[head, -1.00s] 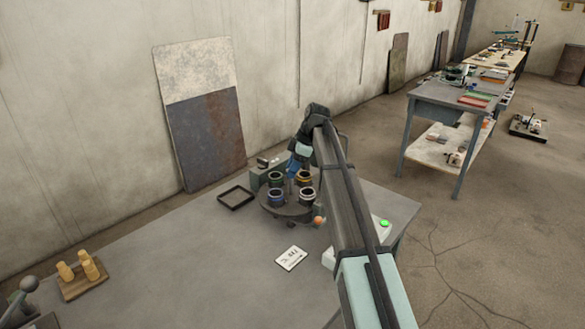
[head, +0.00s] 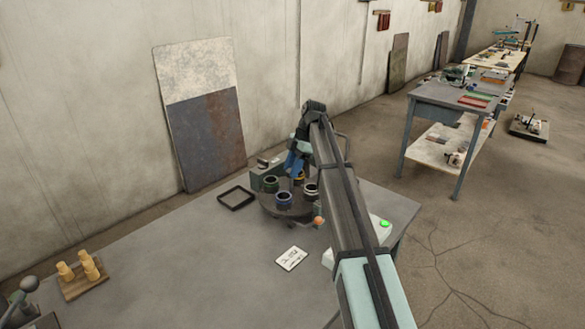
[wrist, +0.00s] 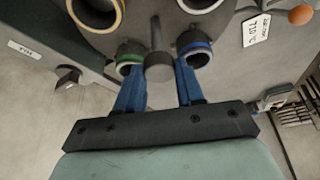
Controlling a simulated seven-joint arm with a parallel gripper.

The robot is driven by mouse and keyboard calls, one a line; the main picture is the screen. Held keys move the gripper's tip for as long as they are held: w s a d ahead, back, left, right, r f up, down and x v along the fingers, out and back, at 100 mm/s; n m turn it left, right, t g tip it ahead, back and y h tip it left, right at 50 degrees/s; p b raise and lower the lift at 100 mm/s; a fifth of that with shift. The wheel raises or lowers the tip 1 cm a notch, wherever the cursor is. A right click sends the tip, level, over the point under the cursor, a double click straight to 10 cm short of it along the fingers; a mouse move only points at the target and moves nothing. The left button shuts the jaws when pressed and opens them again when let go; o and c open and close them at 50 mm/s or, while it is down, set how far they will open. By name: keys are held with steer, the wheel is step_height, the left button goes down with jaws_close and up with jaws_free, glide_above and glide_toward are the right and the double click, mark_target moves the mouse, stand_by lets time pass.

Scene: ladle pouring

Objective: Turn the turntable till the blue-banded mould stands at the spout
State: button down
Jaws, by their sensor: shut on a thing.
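The round dark turntable (head: 268,212) stands on the grey bench and bears several moulds. The blue-banded mould (head: 284,200) is at its near side in the head view; in the wrist view it stands right of the central post (wrist: 158,66). The green-banded mould (head: 270,184) is left of it, the pale-banded mould (head: 311,190) right, and the yellow-banded mould (head: 299,177) behind, partly hidden; it shows in the wrist view (wrist: 95,14). My gripper (wrist: 157,72) is shut on the post, one blue finger each side. I cannot make out the spout clearly.
A grey-green box (head: 263,174) stands close behind the turntable. A wooden block with yellow pegs (head: 84,280) lies far left. The bench between is clear.

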steer(key=c, duration=0.7)
jaws_free()
steer(key=v, duration=1.2)
